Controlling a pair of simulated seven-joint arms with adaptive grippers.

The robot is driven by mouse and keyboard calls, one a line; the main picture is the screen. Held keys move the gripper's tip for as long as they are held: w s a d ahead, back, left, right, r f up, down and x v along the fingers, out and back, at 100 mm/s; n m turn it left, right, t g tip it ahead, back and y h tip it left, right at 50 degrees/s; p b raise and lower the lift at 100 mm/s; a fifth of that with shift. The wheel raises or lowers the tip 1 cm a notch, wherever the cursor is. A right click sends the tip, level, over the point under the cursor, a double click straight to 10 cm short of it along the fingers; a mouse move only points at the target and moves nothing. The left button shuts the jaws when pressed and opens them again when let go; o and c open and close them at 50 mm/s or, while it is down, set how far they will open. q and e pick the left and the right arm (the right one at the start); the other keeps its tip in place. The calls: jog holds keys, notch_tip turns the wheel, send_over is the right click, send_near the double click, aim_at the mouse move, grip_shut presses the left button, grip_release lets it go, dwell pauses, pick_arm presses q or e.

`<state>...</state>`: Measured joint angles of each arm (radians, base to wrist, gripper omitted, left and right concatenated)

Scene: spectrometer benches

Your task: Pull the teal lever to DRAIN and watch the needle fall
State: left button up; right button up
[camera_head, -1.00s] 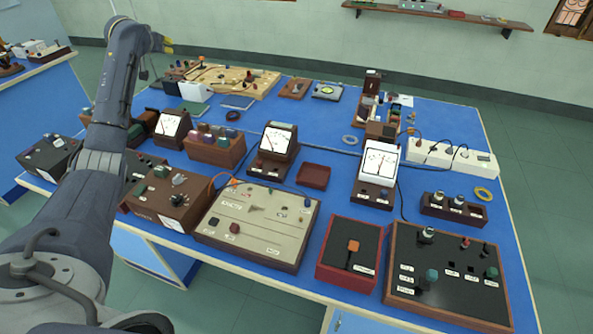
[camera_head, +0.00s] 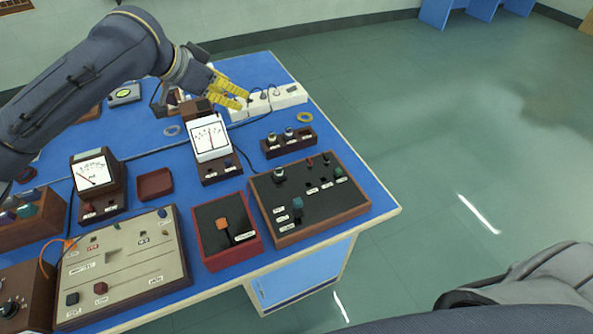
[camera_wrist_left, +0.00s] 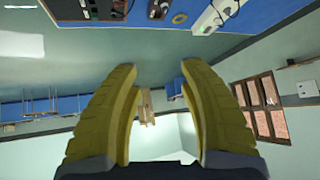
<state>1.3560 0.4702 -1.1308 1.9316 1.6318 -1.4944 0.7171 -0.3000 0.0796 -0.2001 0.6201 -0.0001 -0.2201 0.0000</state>
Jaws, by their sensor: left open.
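The teal lever (camera_head: 297,204) stands on the black-topped, wood-edged panel (camera_head: 331,209) near the bench's right front corner. Its small white labels are too small to read. A white-faced meter (camera_head: 208,140) stands behind and left of the panel, its needle close to upright. Another meter (camera_head: 90,172) stands further left. I cannot tell which meter goes with the lever. My left gripper (camera_head: 243,99) is open and empty, above the far right of the bench, well behind the lever. Its yellow fingers (camera_wrist_left: 160,70) are spread in the left wrist view. My right gripper is not in view.
A red-edged box with an orange lever (camera_head: 222,226) sits left of the panel. A beige panel (camera_head: 122,264) is at left. Open floor lies right of the bench.

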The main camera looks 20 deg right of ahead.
pick_arm(q)
jog(key=s+d+f+m+g+y, duration=0.15)
jog(key=s+d+f, duration=0.3)
jog(key=s, duration=0.45)
jog(key=m+g+y, duration=0.1)
jog(key=m+g, duration=0.1)
jog(key=g, duration=0.1)
send_near(297, 200)
jog(key=x, duration=1)
jog(key=shift+c, duration=0.3)
grip_shut()
